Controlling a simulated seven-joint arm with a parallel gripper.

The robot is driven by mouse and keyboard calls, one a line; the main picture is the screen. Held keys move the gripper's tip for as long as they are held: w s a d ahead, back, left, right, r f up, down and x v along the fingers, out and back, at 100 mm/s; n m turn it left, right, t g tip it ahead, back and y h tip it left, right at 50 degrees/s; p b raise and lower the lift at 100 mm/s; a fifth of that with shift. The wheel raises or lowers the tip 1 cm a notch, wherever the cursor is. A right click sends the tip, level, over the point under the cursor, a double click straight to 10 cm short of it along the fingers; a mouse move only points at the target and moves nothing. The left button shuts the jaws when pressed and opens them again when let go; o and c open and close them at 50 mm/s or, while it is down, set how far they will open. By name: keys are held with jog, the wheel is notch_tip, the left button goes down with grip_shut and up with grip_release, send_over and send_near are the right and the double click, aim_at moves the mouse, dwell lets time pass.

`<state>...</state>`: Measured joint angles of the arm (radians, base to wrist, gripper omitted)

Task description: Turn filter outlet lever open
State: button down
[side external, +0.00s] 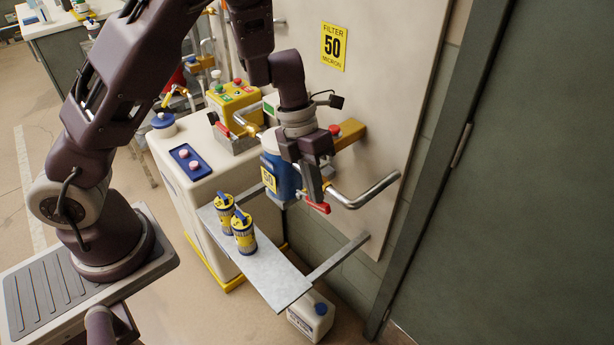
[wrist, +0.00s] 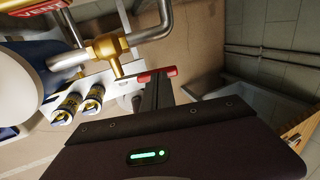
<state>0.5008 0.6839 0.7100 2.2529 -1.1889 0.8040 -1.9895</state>
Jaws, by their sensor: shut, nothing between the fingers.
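The outlet lever (side external: 320,207) has a red handle and sits low beside the bent steel outlet pipe (side external: 365,193), to the right of the blue filter housing (side external: 288,178). My gripper (side external: 316,196) points down with its fingers shut and empty, right at the lever. In the wrist view, the red handle (wrist: 172,71) shows on both sides of my shut fingertips (wrist: 158,76), which cover its middle. I cannot tell whether they touch it. A brass valve body (wrist: 104,48) on the pipe sits left of the handle.
A metal shelf (side external: 265,272) below holds two yellow-and-blue canisters (side external: 243,232). A white jug (side external: 312,316) stands on the floor under it. A panel with a yellow "FILTER 50 MICRON" sign (side external: 333,46) rises behind. A cream cabinet (side external: 185,190) stands left. Room right of the pipe is clear.

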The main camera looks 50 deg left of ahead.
jog(key=shift+d+f+y, duration=0.65)
jog(key=shift+y, duration=0.55)
jog(key=shift+d+f, duration=0.2)
jog(key=shift+f, duration=0.1)
notch_tip(320, 180, up, 14)
jog(key=s+a+r+m+t, duration=0.1)
jog(key=s+m, duration=0.5)
jog(key=m, duration=0.6)
jog(key=s+a+r+m+t, duration=0.2)
jog(key=s+r+m, duration=0.3)
jog(key=m, duration=0.7)
jog(key=s+a+r+m+t+y, duration=0.1)
jog(key=s+a+r+m+t, duration=0.1)
jog(key=s+m, duration=0.7)
jog(key=r+m, duration=0.1)
jog(key=m, duration=0.2)
jog(key=shift+s+a+t, duration=0.15)
jog(key=shift+a+t, duration=0.1)
jog(key=shift+t, duration=0.05)
